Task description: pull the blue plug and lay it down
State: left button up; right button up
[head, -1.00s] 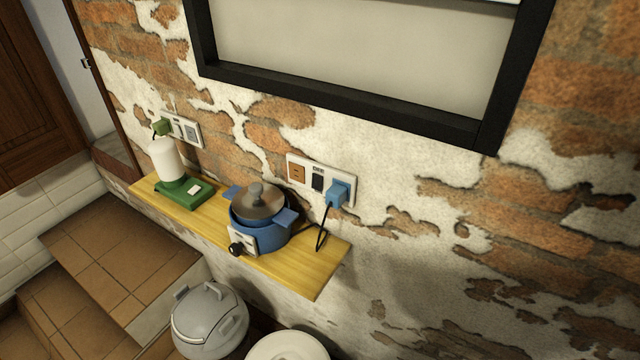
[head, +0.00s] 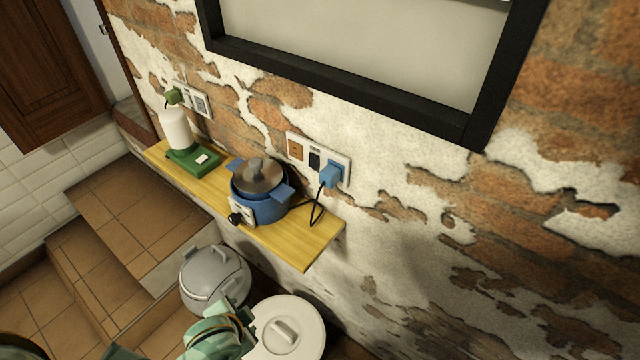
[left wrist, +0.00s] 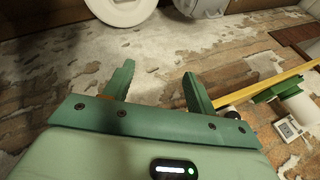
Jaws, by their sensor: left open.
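The blue plug (head: 330,175) sits in the right end of a white socket plate (head: 318,151) on the brick wall. Its black cord (head: 316,211) loops down to the shelf beside the blue cooker (head: 262,207). My left arm shows in green at the bottom of the head view, below the shelf; its fingertips cannot be made out there. In the left wrist view my left gripper (left wrist: 158,78) is open and empty, with patchy wall beyond its fingers. The blue plug is not seen in that view. My right gripper is in neither view.
A yellow wooden shelf (head: 290,245) carries the cooker and a green-based white appliance (head: 178,132), whose green plug (head: 174,96) is in another plate. Below stand a grey lidded pot (head: 213,280) and a white-lidded container (head: 300,322). A black frame (head: 330,95) hangs above.

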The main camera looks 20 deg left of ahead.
pick_arm(q)
jog(key=w+d+r+t, duration=0.15)
jog(key=w+r, duration=0.25)
jog(key=r, duration=0.4)
jog(key=n+t+h+p, duration=0.1)
jog(key=n+t+h, duration=0.2)
jog(key=t+h, duration=0.6)
send_near(324, 182)
jog(key=w+d, duration=0.1)
jog(key=shift+w+t+y, duration=0.15)
jog(key=shift+t+y, duration=0.1)
jog(key=shift+y, duration=0.05)
jog(key=b+x, duration=0.2)
jog(key=x, duration=0.3)
jog(key=shift+f+b, duration=0.2)
jog(key=shift+b, duration=0.2)
jog(key=shift+r+x, duration=0.2)
jog(key=shift+x, duration=1.85)
